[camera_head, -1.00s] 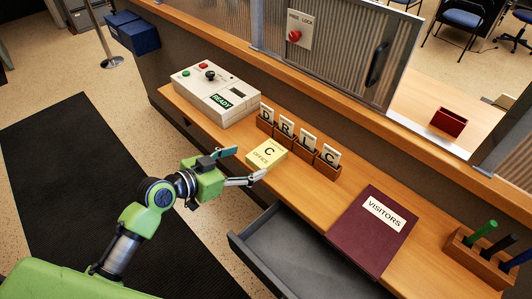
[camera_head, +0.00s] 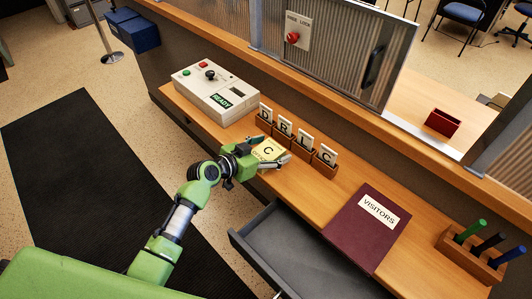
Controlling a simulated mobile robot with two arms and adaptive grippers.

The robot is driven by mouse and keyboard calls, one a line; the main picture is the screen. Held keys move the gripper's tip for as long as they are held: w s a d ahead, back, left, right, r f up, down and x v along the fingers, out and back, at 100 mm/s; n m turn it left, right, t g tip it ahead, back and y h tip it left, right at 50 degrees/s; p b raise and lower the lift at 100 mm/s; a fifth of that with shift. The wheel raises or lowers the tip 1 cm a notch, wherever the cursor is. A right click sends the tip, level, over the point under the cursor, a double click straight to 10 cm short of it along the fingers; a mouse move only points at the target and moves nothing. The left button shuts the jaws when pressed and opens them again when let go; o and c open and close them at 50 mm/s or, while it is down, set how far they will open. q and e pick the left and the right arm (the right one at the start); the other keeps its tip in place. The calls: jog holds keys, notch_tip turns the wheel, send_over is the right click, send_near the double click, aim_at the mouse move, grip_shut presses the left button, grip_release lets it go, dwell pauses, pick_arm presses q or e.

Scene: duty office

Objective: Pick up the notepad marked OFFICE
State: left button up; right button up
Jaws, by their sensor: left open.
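The yellow notepad (camera_head: 269,150) lies on the wooden counter, in front of the lettered card holders. A big C shows on its top; the word below it is now mostly covered by my gripper. My left gripper (camera_head: 272,153) is open at the notepad's near side, with its fingers reaching along either side of the pad. Whether the fingers touch the pad cannot be told. My right gripper is not in view.
Wooden holders with cards D, R, L, C (camera_head: 298,146) stand close behind the notepad. A control box marked READY (camera_head: 215,88) is to the left. A maroon VISITORS book (camera_head: 366,226) and a pen block (camera_head: 470,256) are to the right. An open grey drawer (camera_head: 285,250) juts out below the counter.

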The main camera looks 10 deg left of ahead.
pick_arm(q)
jog(key=shift+w, duration=0.1)
jog(key=c, duration=1.3)
jog(key=shift+c, duration=0.2)
